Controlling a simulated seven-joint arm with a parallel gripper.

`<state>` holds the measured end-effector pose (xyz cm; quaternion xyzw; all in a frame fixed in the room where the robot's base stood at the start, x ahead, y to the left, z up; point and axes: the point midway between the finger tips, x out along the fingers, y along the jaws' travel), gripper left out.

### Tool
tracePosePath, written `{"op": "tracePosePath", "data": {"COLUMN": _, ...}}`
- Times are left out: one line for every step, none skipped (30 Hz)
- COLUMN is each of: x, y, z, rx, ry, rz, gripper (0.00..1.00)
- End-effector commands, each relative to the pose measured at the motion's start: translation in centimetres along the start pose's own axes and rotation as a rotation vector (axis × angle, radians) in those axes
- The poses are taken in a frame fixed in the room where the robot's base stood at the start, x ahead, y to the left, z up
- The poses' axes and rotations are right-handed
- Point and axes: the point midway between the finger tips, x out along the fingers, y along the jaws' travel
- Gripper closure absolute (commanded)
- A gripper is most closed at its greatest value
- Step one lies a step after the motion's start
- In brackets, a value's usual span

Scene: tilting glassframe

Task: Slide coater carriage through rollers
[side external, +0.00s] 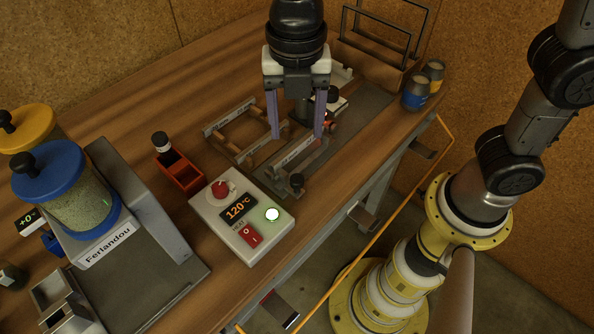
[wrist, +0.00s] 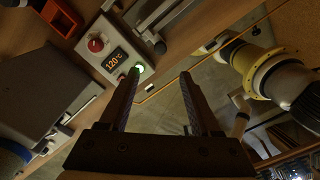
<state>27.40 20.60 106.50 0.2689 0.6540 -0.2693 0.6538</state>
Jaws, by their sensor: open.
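The coater (side external: 330,160) appears as a low metal and wood assembly with rails on the wooden bench, in the middle of the side external view. I cannot tell for sure which part is the carriage, and the rollers are not clear. My gripper (side external: 297,136) points down over the assembly, its two purple-grey fingers apart with nothing seen between them. In the wrist view the gripper (wrist: 159,74) is open too. The fingers hide part of the assembly.
A control box (side external: 262,233) reading 120°C with a lit green button sits in front. A red tray (side external: 183,174) holds a dark-capped bottle. Blue and yellow jars (side external: 68,200) stand left. Two small cups (side external: 415,92) and a wire-frame rack (side external: 375,65) stand at the back right.

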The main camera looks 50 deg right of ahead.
Motion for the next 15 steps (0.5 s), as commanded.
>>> {"op": "tracePosePath", "data": {"x": 0.6, "y": -0.1, "z": 0.0, "rx": 0.001, "ry": 0.001, "rz": -0.003, "gripper": 0.36}}
{"op": "tracePosePath", "data": {"x": 0.9, "y": -0.1, "z": 0.0, "rx": 0.002, "ry": 0.001, "rz": -0.005, "gripper": 0.36}}
{"op": "tracePosePath", "data": {"x": 1.6, "y": -0.1, "z": 0.0, "rx": 0.002, "ry": 0.001, "rz": -0.005, "gripper": 0.36}}
{"op": "tracePosePath", "data": {"x": 2.0, "y": -0.2, "z": 0.0, "rx": 0.002, "ry": 0.001, "rz": -0.006, "gripper": 0.36}}
{"op": "tracePosePath", "data": {"x": 2.6, "y": -0.1, "z": 0.0, "rx": 0.003, "ry": 0.001, "rz": -0.005, "gripper": 0.36}}
{"op": "tracePosePath", "data": {"x": 3.4, "y": -0.1, "z": 0.0, "rx": 0.003, "ry": 0.001, "rz": -0.006, "gripper": 0.36}}
{"op": "tracePosePath", "data": {"x": 4.0, "y": -0.2, "z": 0.0, "rx": 0.003, "ry": 0.001, "rz": -0.007, "gripper": 0.36}}
{"op": "tracePosePath", "data": {"x": 4.5, "y": -0.2, "z": 0.1, "rx": 0.003, "ry": 0.001, "rz": -0.006, "gripper": 0.36}}
{"op": "tracePosePath", "data": {"x": 5.4, "y": -0.2, "z": 0.1, "rx": 0.004, "ry": 0.001, "rz": -0.006, "gripper": 0.36}}
{"op": "tracePosePath", "data": {"x": 6.0, "y": -0.2, "z": 0.1, "rx": 0.004, "ry": 0.001, "rz": -0.007, "gripper": 0.36}}
{"op": "tracePosePath", "data": {"x": 6.6, "y": -0.2, "z": 0.1, "rx": 0.004, "ry": 0.001, "rz": -0.006, "gripper": 0.36}}
{"op": "tracePosePath", "data": {"x": 7.3, "y": -0.2, "z": 0.1, "rx": 0.004, "ry": 0.001, "rz": -0.006, "gripper": 0.36}}
{"op": "tracePosePath", "data": {"x": 7.9, "y": -0.2, "z": 0.1, "rx": 0.004, "ry": 0.001, "rz": -0.006, "gripper": 0.36}}
{"op": "tracePosePath", "data": {"x": 8.5, "y": -0.2, "z": 0.1, "rx": 0.004, "ry": 0.001, "rz": -0.006, "gripper": 0.36}}
{"op": "tracePosePath", "data": {"x": 9.2, "y": -0.2, "z": 0.1, "rx": 0.004, "ry": 0.001, "rz": -0.006, "gripper": 0.36}}
